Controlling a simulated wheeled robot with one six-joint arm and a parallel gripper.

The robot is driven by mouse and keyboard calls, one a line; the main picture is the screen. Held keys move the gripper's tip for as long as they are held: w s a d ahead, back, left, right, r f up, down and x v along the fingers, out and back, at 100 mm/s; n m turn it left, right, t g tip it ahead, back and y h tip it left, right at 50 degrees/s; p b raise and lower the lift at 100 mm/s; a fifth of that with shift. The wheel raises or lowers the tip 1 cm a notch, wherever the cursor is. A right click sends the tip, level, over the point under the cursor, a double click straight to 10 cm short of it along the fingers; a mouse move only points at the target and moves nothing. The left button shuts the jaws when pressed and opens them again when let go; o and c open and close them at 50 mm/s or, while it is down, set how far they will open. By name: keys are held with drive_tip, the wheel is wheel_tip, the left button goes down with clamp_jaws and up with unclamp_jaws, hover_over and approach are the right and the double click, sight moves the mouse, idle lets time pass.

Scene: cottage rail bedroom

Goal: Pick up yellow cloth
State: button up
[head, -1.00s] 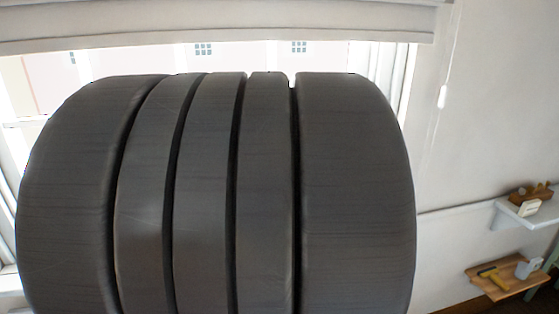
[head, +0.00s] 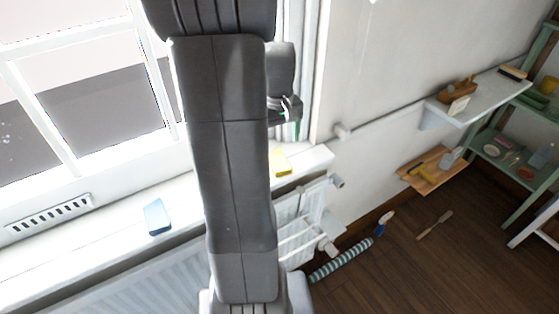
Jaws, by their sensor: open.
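A yellow cloth (head: 280,162) lies on the white windowsill, just right of my arm; its left part may be hidden behind the arm. My gripper (head: 288,108) shows small and dark beyond the arm, above the cloth in the picture. It is open, and I see nothing held in it. It looks apart from the cloth, but the height between them is hard to tell.
A blue block-like item (head: 157,217) lies on the sill to the left. A white radiator (head: 150,285) is below the sill. A white wall shelf (head: 478,98), a wooden shelf (head: 433,170) and a green rack (head: 505,165) stand right. A striped roll (head: 341,260) lies on the floor.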

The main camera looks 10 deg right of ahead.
sight(279, 158)
drive_tip(key=shift+s+f, duration=0.15)
drive_tip(key=shift+f, duration=1.6)
drive_tip(key=shift+s+f, duration=0.1)
drive_tip(key=shift+f, duration=1.6)
drive_tip(key=c, duration=1.1)
drive_tip(key=shift+o, duration=0.2)
wheel_tip(279, 158, up, 10)
drive_tip(key=o, duration=0.4)
drive_tip(key=c, duration=0.3)
drive_tip(key=shift+a, duration=0.1)
